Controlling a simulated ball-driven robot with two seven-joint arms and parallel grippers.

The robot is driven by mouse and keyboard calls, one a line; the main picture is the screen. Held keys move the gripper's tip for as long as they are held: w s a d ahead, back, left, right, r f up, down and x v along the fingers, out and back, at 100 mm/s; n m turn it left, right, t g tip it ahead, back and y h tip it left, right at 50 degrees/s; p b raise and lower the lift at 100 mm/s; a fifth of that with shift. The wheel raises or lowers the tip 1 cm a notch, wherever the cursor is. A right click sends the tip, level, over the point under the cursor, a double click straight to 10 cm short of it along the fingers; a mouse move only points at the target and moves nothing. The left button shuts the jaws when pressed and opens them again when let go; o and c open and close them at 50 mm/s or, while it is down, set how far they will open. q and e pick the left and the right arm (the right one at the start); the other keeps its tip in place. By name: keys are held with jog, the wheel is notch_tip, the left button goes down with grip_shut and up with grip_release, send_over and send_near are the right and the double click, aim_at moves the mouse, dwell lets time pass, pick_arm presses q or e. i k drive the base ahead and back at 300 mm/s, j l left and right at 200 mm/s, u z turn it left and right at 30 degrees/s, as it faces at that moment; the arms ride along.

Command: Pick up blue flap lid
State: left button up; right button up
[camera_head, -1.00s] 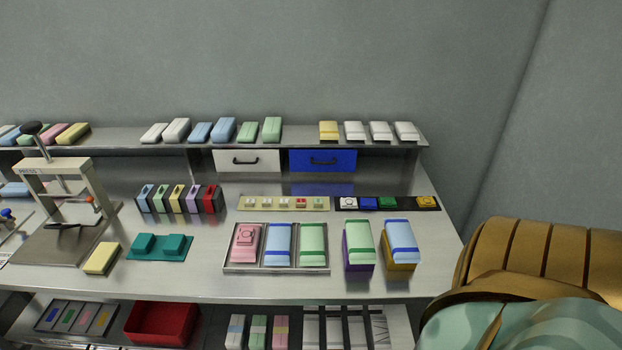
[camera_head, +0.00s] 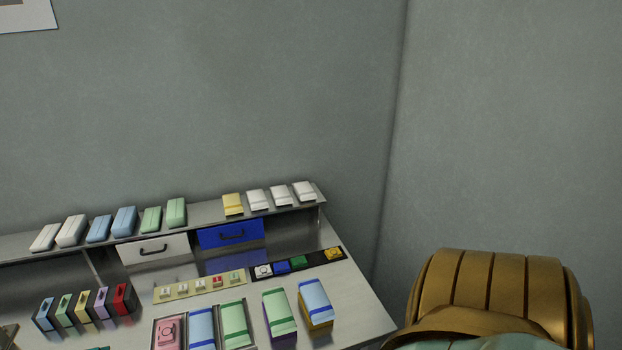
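A small blue square piece (camera_head: 282,267) sits in a black strip tray (camera_head: 314,264) at the right end of the table. It lies between a white piece (camera_head: 264,271) and a green piece (camera_head: 298,262), with a yellow piece (camera_head: 333,254) at the tray's far right. It looks like the blue flap lid, but it is too small to be certain. Neither of my grippers is in view.
A blue drawer (camera_head: 230,234) and a white drawer (camera_head: 155,249) hang under a shelf carrying several packs. A beige strip (camera_head: 202,287), a green-topped box (camera_head: 279,312) and a light-blue-topped box (camera_head: 315,303) are near the black tray.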

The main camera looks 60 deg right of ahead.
aim_at(281, 267)
jog(key=z, duration=0.45)
jog(key=i+z, duration=0.1)
jog(key=z, duration=0.35)
jog(key=j+z, duration=0.1)
jog(key=z, duration=0.3)
jog(key=i+j+z, duration=0.1)
jog(key=z, duration=0.35)
